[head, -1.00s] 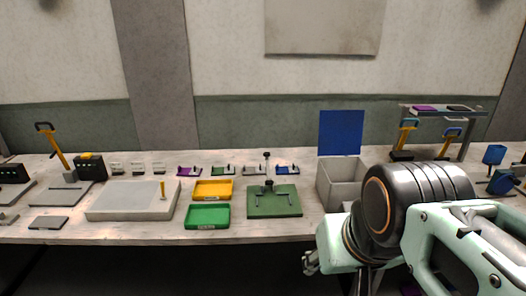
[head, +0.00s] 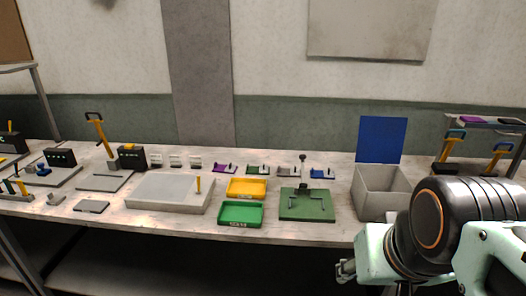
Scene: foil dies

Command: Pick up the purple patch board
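A small flat purple board (head: 222,169) with a dark fitting lies at the left end of a row of similar boards near the back of the bench. Another flat purple piece (head: 472,120) lies on a raised shelf at the far right; I cannot tell its details. My gripper (head: 346,271) hangs at the lower right, in front of the bench and far from both purple pieces. It is small and partly hidden by my arm, so its opening is unclear.
Green (head: 258,170), grey (head: 290,171) and blue (head: 322,173) boards continue the row. Yellow (head: 246,188) and green (head: 240,214) trays, a green fixture plate (head: 307,211) and a grey box (head: 383,193) with a raised blue lid stand in front or to the right.

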